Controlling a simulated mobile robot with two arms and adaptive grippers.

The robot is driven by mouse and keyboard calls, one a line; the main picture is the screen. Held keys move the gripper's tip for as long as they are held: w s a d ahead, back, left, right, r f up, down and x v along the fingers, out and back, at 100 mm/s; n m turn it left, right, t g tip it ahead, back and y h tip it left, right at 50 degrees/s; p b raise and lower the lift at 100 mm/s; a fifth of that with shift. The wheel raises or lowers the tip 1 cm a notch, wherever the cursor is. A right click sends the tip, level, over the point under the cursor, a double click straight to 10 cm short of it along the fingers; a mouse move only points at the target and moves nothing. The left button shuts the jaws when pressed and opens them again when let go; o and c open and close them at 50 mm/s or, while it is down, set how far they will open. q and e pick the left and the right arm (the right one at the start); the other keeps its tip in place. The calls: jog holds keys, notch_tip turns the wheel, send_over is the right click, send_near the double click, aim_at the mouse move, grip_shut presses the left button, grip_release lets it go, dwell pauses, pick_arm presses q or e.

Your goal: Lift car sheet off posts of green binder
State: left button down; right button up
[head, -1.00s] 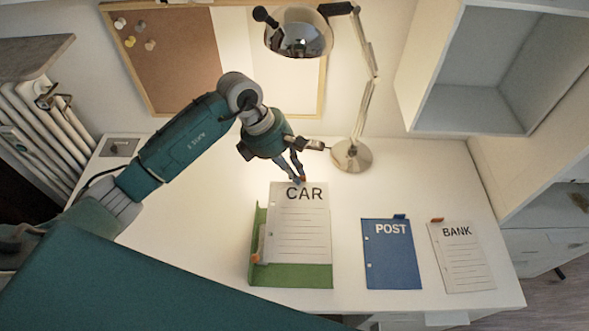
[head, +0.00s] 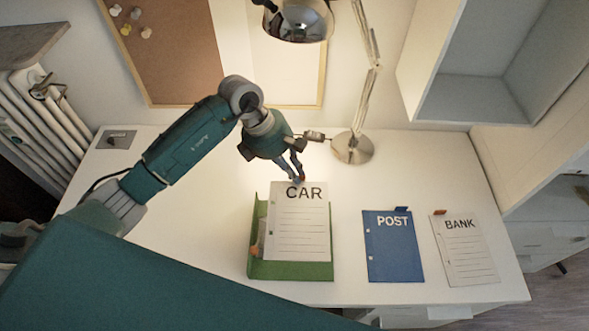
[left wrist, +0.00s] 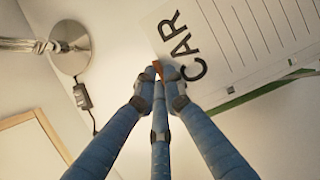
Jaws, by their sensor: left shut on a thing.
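The white CAR sheet (head: 301,222) lies over the open green binder (head: 290,270) in the head view, covering much of it. The binder's green shows along the left and bottom edges. My left gripper (head: 299,178) is shut on the sheet's top edge, by the orange tab (left wrist: 168,72). In the left wrist view the CAR sheet (left wrist: 240,40) extends from the fingertips (left wrist: 160,78), with a strip of green binder (left wrist: 262,92) beyond its edge. The sheet hides the binder's posts, so I cannot tell whether its holes are on them. My right gripper is not in view.
A blue POST sheet (head: 392,250) and a white BANK sheet (head: 465,255) lie to the right on the white desk (head: 190,230). The desk lamp (head: 353,148) stands behind, close to my left gripper. A shelf (head: 470,95) hangs at the upper right.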

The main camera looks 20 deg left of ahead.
pick_arm(q)
jog(key=shift+f+b, duration=1.85)
jog(key=shift+f, duration=1.7)
jog(key=shift+f, duration=0.1)
jog(key=shift+r+p, duration=1.3)
jog(key=shift+r, duration=1.25)
